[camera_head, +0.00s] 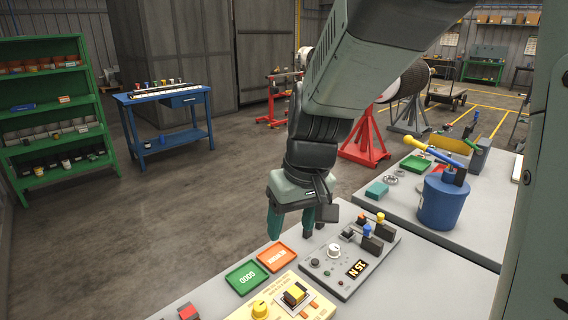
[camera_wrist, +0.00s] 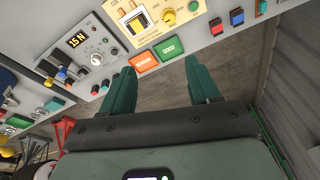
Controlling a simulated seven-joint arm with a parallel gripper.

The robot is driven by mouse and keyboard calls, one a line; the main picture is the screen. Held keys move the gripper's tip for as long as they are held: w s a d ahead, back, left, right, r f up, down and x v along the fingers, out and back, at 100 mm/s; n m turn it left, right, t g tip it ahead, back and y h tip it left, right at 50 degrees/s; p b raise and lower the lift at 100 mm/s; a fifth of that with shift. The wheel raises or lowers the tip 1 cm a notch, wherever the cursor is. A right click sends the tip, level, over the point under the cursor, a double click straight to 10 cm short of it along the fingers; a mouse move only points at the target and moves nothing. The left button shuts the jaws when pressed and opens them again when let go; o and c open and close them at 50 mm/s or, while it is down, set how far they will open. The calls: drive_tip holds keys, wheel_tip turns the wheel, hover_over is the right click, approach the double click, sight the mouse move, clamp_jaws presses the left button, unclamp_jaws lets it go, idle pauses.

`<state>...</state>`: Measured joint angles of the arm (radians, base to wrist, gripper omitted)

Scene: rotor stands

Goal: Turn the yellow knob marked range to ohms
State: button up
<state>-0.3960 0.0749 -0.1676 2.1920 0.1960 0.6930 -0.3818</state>
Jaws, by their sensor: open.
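The round yellow knob (camera_head: 260,308) sits on the cream panel (camera_head: 285,313) at the front edge of the bench in the head view. In the wrist view the knob (camera_wrist: 169,17) is at the top, on the same cream panel (camera_wrist: 113,9). Its marking and pointer are too small to read. A larger yellow square part (camera_head: 295,293) is beside it on that panel. My gripper (camera_head: 292,230) points down beyond the panel, apart from the knob. In the wrist view my gripper (camera_wrist: 160,72) has its green fingers spread, with nothing between them.
A grey panel (camera_head: 350,262) with a white knob, display and raised levers stands to the right. A blue container (camera_head: 444,203) stands farther right. Left of the bench is open floor.

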drive_tip(key=w+a+f+n+g, duration=0.1)
drive_tip(key=w+a+f+n, duration=0.2)
drive_tip(key=f, duration=0.5)
drive_tip(key=h, duration=0.2)
hover_over(260, 305)
wheel_tip(260, 305, down, 10)
drive_tip(key=shift+n+g, duration=0.3)
drive_tip(key=shift+g, duration=0.1)
wheel_tip(260, 305, down, 11)
drive_tip(key=shift+f, duration=0.1)
drive_tip(key=shift+c, duration=0.2)
drive_tip(key=c, duration=1)
